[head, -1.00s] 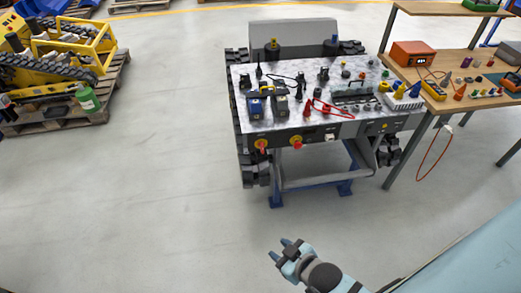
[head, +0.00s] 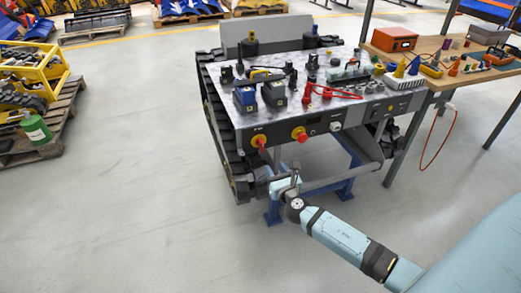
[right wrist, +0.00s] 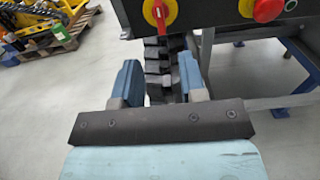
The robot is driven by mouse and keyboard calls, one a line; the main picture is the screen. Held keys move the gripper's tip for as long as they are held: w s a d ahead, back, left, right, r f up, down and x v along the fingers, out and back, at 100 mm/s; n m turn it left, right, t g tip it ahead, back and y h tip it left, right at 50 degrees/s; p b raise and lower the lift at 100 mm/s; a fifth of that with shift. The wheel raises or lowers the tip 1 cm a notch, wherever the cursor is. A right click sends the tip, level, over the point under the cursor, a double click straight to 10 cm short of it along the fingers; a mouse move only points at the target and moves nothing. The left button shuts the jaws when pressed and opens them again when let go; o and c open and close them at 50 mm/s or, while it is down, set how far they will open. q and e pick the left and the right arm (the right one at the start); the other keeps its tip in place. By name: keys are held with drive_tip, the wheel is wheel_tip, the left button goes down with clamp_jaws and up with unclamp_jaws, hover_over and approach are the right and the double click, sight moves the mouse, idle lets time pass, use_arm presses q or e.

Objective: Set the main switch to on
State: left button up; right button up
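The main switch (head: 259,141) is a red rotary handle on a yellow round plate, at the left of the carrier's dark front panel. In the right wrist view the switch (right wrist: 159,12) is at the top edge, partly cut off, its handle roughly upright. My right gripper (head: 284,172) is below the panel, apart from the switch. In the right wrist view its two blue fingers (right wrist: 158,75) are spread with nothing between them, and the switch lies beyond and above the gap. My left gripper is not in view.
A red mushroom button (head: 299,134) on a yellow plate sits right of the switch. The carrier's black track (head: 222,135) stands left of the panel, with a blue stand (head: 345,190) beneath. A workbench (head: 428,48) is at the right. The floor in front is clear.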

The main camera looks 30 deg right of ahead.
sight(263, 148)
drive_tip(key=b+x, duration=0.1)
drive_tip(key=x, duration=1.1)
drive_tip(key=shift+w+r+b, duration=0.1)
drive_tip(key=shift+w+b, duration=0.3)
clamp_jaws()
